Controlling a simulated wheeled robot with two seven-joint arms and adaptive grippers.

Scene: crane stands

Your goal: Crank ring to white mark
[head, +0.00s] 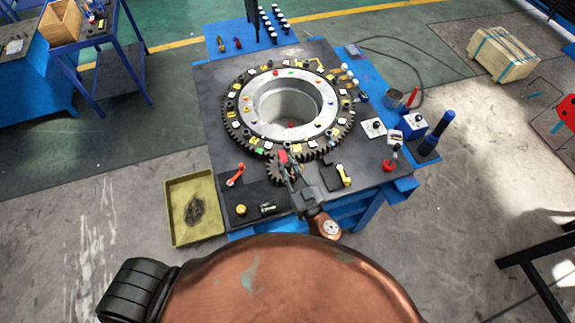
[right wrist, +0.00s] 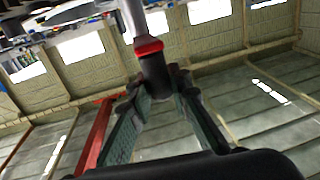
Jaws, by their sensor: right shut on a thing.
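The large ring (head: 337,113) with a toothed dark rim lies flat on the table, carrying several small coloured and white blocks. Which of the white spots is the white mark, I cannot tell. A small dark pinion gear (head: 272,172) sits at the ring's near edge. My right gripper (head: 287,170) is over this gear, shut on the crank handle; a red part (head: 282,156) shows beside its tips. In the right wrist view the two fingers close around the dark crank handle (right wrist: 155,75), which has a red band (right wrist: 149,47). My left gripper is out of view.
The dark-topped table (head: 215,110) holds a red-handled tool (head: 236,175) and a yellow-handled tool (head: 343,174) near the front edge. An olive tray (head: 179,238) is at the left. Small instruments (head: 374,128) crowd the right edge. A wooden crate (head: 503,52) stands on the floor.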

